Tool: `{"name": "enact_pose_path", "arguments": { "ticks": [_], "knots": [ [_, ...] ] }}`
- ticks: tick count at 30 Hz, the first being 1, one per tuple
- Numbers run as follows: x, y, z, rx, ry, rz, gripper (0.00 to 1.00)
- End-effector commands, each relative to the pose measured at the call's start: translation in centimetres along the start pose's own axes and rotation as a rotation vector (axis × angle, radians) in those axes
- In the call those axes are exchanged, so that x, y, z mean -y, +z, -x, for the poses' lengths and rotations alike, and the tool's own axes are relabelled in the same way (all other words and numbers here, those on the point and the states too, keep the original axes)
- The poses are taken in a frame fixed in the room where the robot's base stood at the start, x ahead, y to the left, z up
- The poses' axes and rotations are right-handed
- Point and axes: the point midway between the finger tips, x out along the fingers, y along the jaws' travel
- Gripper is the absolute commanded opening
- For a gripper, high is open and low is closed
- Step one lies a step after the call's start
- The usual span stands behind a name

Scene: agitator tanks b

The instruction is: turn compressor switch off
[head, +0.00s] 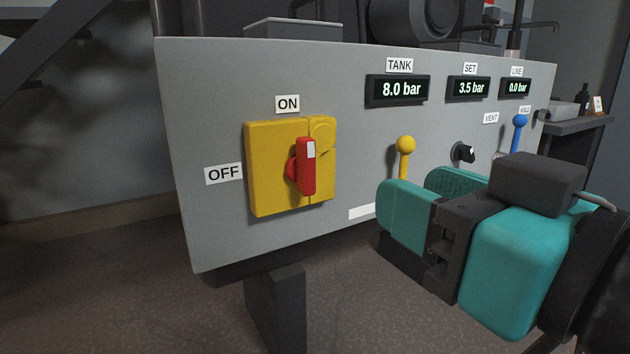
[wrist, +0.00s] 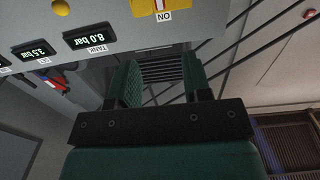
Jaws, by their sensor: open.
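The compressor switch is a red rotary handle (head: 307,166) on a yellow plate (head: 265,190) at the left of the grey panel. The handle stands upright, its white-marked end up toward the ON label (head: 287,104). The OFF label (head: 223,174) is left of the plate. In the wrist view the yellow plate (wrist: 145,8) shows only partly at the top edge, with an upside-down ON label (wrist: 164,17). My teal gripper (head: 428,198) is open and empty, in front of the panel's lower right, to the right of the switch and apart from it. It also shows in the wrist view (wrist: 160,80).
The grey panel (head: 225,105) carries a tank display (head: 398,89) reading 8.0 bar, a set display (head: 469,88) and a line display (head: 515,87). A yellow lever (head: 405,152), black knob (head: 462,152) and blue lever (head: 519,130) stick out near my gripper. Space before the switch is clear.

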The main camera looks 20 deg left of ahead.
Motion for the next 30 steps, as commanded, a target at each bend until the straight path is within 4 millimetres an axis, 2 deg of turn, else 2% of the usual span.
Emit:
{"name": "enact_pose_path", "arguments": {
  "ticks": [9,15,22,30],
  "knots": [
    [-0.1,-0.7,-3.2,0.008,0.008,0.002,0.45],
    [-0.4,-0.7,-4.6,0.007,0.026,-0.005,0.45],
    [0.1,-0.7,-5.7,0.009,-0.006,0.007,0.45],
    [-0.1,-0.8,-10.9,0.004,0.003,0.001,0.45]
  ]
}}
